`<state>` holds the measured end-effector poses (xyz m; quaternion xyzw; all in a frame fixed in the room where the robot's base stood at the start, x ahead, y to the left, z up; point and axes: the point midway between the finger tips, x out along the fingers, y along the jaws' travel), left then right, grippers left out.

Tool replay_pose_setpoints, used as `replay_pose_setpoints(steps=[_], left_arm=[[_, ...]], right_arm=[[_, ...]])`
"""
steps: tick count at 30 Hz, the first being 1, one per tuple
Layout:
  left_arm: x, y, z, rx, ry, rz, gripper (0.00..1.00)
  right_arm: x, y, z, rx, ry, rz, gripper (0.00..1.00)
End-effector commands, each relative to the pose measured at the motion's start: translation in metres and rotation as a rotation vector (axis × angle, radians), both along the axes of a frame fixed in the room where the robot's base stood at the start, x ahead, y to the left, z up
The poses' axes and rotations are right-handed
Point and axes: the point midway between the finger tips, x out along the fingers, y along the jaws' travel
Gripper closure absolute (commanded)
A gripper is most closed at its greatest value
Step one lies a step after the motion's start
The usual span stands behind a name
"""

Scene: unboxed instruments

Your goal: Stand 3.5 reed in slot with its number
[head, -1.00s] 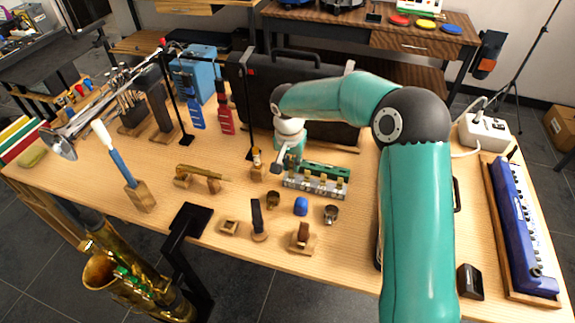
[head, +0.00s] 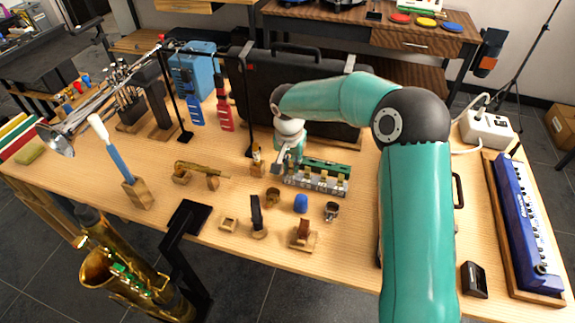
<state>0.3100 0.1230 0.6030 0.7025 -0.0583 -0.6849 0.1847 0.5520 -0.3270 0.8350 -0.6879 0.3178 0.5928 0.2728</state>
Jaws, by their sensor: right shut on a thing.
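The reed rack (head: 331,190) is a pale strip with several slots and a green back, in the middle of the table. Several tan reeds stand in it; their numbers are too small to read. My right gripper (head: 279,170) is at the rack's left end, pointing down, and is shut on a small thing. Its fingers hide that thing, so I cannot tell if it is the 3.5 reed or whether it touches a slot. My left gripper is not in view.
A small wooden holder (head: 257,168) stands close left of my right gripper. Small caps, a blue piece (head: 301,203) and wooden stands lie in front of the rack. A black case (head: 310,95) is behind. The blue keyed instrument (head: 524,225) lies far right.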

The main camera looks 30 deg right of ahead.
Motion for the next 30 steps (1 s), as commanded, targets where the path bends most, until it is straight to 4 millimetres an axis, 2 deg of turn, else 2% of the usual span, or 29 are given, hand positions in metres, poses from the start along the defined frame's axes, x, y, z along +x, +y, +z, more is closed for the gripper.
replay_pose_setpoints(steps=[18,30], left_arm=[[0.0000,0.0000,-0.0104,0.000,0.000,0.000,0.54],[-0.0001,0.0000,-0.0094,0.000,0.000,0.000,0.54]], right_arm=[[0.0000,0.0000,-0.0109,0.000,0.000,0.000,0.94],[-0.0001,-0.0001,-0.0097,0.000,0.000,0.000,0.94]])
